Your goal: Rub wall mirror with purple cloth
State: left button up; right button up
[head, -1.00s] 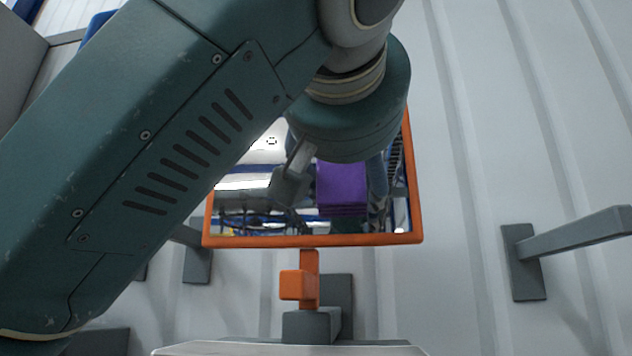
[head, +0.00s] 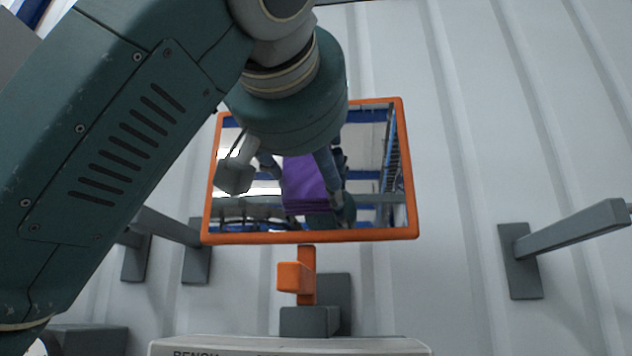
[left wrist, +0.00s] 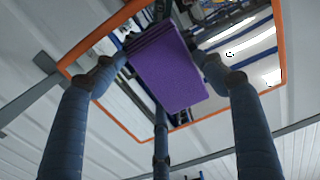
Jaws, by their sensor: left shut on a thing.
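The wall mirror (head: 375,225) has an orange frame and hangs on a pale ribbed wall; it also shows behind the cloth in the left wrist view (left wrist: 205,118). My left gripper (head: 300,178) is in front of the mirror, partly hidden behind my wrist. Its blue-grey fingers (left wrist: 165,95) are shut on the folded purple cloth (left wrist: 170,72), which also shows in the head view (head: 303,186). The cloth lies over the mirror's lower middle in the head view. I cannot tell whether it touches the glass. My right gripper is out of view.
Below the mirror is an orange bracket (head: 306,272) on a grey mount (head: 310,321). A grey arm-like bar (head: 575,230) juts from the wall at right, and another (head: 165,225) at left. A pale labelled ledge (head: 290,346) runs along the bottom.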

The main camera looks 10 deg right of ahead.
pick_arm(q)
jog(key=w+a+b, duration=0.1)
jog(key=w+a, duration=0.1)
jog(key=a, duration=0.3)
jog(key=shift+a, duration=0.35)
jog(key=shift+s, duration=0.2)
jog(key=b+v, duration=0.2)
jog(key=v, duration=0.3)
jog(key=shift+s, duration=0.3)
jog(key=shift+a, duration=0.1)
